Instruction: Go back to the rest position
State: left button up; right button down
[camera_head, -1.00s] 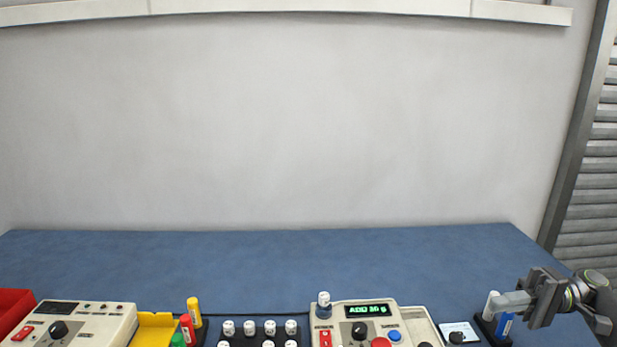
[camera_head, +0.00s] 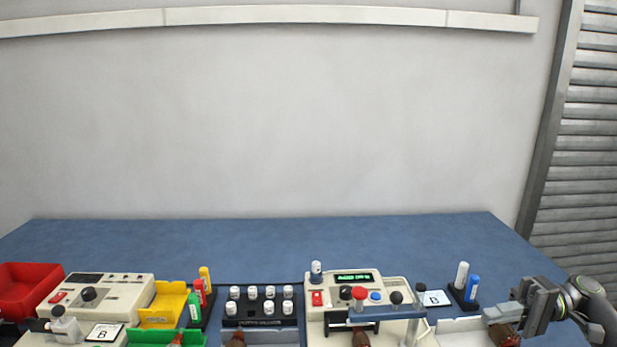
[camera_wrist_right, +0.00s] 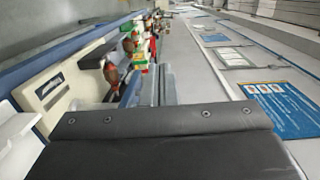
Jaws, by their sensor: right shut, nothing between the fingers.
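My right gripper (camera_head: 498,313) comes in from the right edge of the head view. Its grey fingers are shut and empty. They sit over the right part of the bench, in front of the blue marker (camera_head: 472,288) and the white marker (camera_head: 461,275), apart from both. A brown armature (camera_head: 503,335) shows just below the fingers; I cannot tell how far below. The right wrist view shows a large dark grey gripper part (camera_wrist_right: 160,145) in front, with the bench stretching away beyond it. My left gripper is not in view.
A winding machine (camera_head: 345,290) with a lit display stands at the middle front. Left of it are white-capped spools (camera_head: 269,291), a yellow bin (camera_head: 165,300), a tester (camera_head: 110,287) and a red bin (camera_head: 30,285). The blue bench top (camera_head: 260,250) is clear behind them.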

jog(key=s+a+f+h, duration=0.4)
jog(key=s+f, duration=0.2)
jog(key=f, duration=0.4)
jog(key=s+a+f+n+h, duration=0.1)
jog(key=s+a+f+h, duration=0.4)
jog(key=f, duration=0.4)
jog(key=s+a+f+h, duration=0.35)
jog(key=s+f, duration=0.35)
jog(key=f, duration=0.3)
jog(key=s+d+r+m+t+h, duration=0.2)
jog(key=s+d+r+t+h, duration=0.25)
jog(key=s+h, duration=0.3)
notch_tip(320, 180, down, 24)
jog(key=d+f+g+y, duration=0.1)
jog(key=d+g, duration=0.1)
jog(key=s+a+f, duration=0.2)
jog(key=s+f, duration=1.3)
jog(key=f, duration=0.1)
jog(key=shift+s+g+y+b, duration=0.2)
jog(key=shift+g+y+b, duration=0.1)
jog(key=shift+g+b, duration=0.15)
